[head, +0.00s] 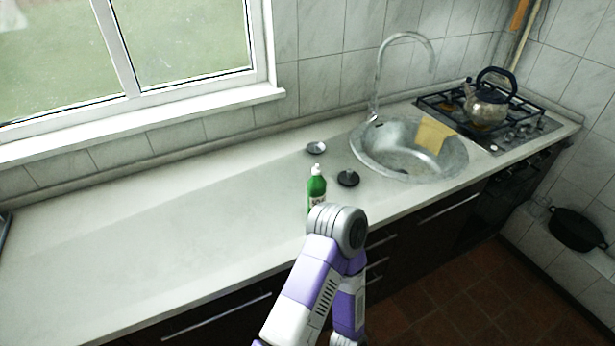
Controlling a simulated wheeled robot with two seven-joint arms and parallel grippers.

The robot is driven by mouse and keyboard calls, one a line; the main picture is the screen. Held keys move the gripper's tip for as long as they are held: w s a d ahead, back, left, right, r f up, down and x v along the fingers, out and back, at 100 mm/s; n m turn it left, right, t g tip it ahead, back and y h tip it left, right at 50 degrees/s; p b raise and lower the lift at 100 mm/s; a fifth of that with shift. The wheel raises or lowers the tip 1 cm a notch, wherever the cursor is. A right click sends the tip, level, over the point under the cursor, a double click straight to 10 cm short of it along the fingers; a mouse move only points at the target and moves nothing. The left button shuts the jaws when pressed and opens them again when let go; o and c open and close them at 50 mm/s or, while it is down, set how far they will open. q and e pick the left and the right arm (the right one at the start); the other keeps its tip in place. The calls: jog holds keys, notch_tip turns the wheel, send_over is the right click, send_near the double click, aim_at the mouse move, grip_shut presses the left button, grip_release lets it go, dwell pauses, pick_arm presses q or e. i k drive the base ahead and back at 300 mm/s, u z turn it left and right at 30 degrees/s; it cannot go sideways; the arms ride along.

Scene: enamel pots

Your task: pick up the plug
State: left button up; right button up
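Two small round pieces lie on the pale countertop (150,220) left of the sink. One is a dark, flat disc (348,179) near the sink's left rim. The other is a small grey metallic piece (316,148) farther back, towards the wall. Either could be the plug; I cannot tell which from this view. A bent arm of mine, white and purple, rises from the bottom middle in front of the counter. Neither of my grippers shows in the frame.
A green bottle (316,188) with a white cap stands left of the dark disc, its base hidden by my arm. The round sink (365,150) has a tap (376,85) and a yellow cloth (432,135). A kettle (486,106) sits on the stove. The left countertop is clear.

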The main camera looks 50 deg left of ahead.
aim_at(348, 178)
jog(key=u, duration=1.3)
